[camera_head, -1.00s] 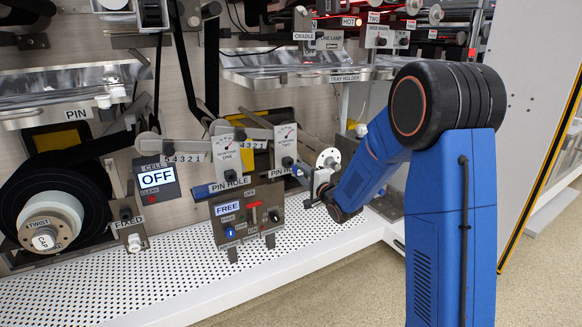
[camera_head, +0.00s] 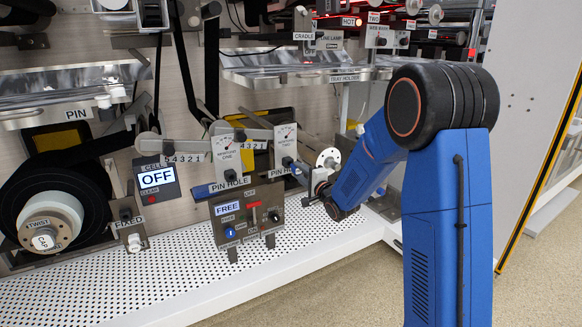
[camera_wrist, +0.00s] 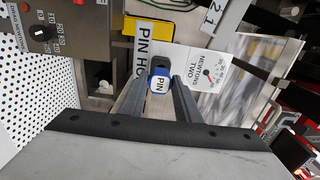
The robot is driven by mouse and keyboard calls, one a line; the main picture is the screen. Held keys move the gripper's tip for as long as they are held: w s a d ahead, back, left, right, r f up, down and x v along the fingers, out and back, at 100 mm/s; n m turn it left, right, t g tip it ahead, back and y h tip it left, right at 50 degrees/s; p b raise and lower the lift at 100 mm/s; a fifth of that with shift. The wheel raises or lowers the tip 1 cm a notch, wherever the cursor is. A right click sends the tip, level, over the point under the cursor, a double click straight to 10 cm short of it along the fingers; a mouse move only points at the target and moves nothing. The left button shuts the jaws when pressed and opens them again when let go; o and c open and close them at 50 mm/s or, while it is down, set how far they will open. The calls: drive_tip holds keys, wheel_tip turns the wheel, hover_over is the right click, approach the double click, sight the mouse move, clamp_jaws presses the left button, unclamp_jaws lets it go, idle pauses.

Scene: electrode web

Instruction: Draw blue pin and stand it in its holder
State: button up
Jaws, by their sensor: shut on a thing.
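In the wrist view my gripper (camera_wrist: 160,78) is shut on the blue pin (camera_wrist: 159,71), whose blue end carries a white face marked PIN. The pin lies between the fingertips, in front of the plate marked PIN HO (camera_wrist: 143,50) and the white NEWTONS TWO gauge (camera_wrist: 208,72). I cannot tell whether the pin is still inside a hole.
A grey control box (camera_head: 248,215) reading FREE stands below the gauges. A cell display (camera_head: 157,179) reads OFF. A black roll (camera_head: 40,190) sits at the left. The perforated white deck (camera_head: 150,270) is largely clear in front.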

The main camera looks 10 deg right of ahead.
drive_tip(key=shift+x, duration=1.95)
idle(0.8)
drive_tip(key=o, duration=1.3)
drive_tip(key=shift+c, duration=0.2)
drive_tip(key=shift+v, duration=4.5)
